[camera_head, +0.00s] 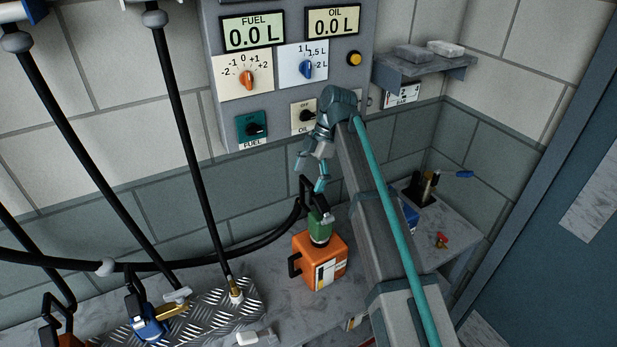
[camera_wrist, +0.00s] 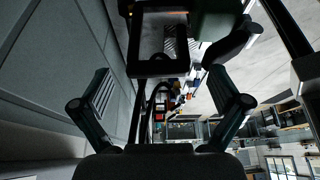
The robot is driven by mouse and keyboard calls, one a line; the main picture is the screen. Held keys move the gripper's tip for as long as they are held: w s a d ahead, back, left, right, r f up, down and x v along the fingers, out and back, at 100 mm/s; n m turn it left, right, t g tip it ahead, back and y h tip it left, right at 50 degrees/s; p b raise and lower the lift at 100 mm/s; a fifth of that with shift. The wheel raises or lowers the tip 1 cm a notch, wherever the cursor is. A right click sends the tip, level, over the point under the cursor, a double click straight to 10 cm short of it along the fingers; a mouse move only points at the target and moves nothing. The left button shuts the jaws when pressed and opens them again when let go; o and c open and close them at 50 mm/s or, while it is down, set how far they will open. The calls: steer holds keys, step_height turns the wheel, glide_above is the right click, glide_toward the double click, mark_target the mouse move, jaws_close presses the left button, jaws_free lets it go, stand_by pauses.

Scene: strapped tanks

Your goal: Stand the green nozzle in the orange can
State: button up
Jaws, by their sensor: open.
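The orange can (camera_head: 322,268) stands on the bench in the head view, with a black handle on its left side and a pale label. The green nozzle (camera_head: 319,229) is upright at the can's top; its spout is hidden, so how deep it sits cannot be seen. Its black handle loop (camera_head: 304,187) points up. My gripper (camera_head: 311,173) is just above and beside this loop, its fingers apart. In the wrist view my gripper (camera_wrist: 163,104) is open, with a black loop (camera_wrist: 133,66) and a dark green part (camera_wrist: 212,22) in front of it. No grip on the nozzle shows.
A black hose (camera_head: 240,245) runs left from the nozzle. A control panel (camera_head: 287,80) is on the wall behind my gripper. A small red valve (camera_head: 441,240) sits on the bench at right.

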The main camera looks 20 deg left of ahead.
steer(key=shift+w+r, duration=0.15)
steer(key=shift+r, duration=0.15)
steer(key=w+d, duration=0.8)
steer(key=w, duration=0.1)
steer(key=shift+w+r, duration=0.15)
steer(key=shift+r, duration=0.05)
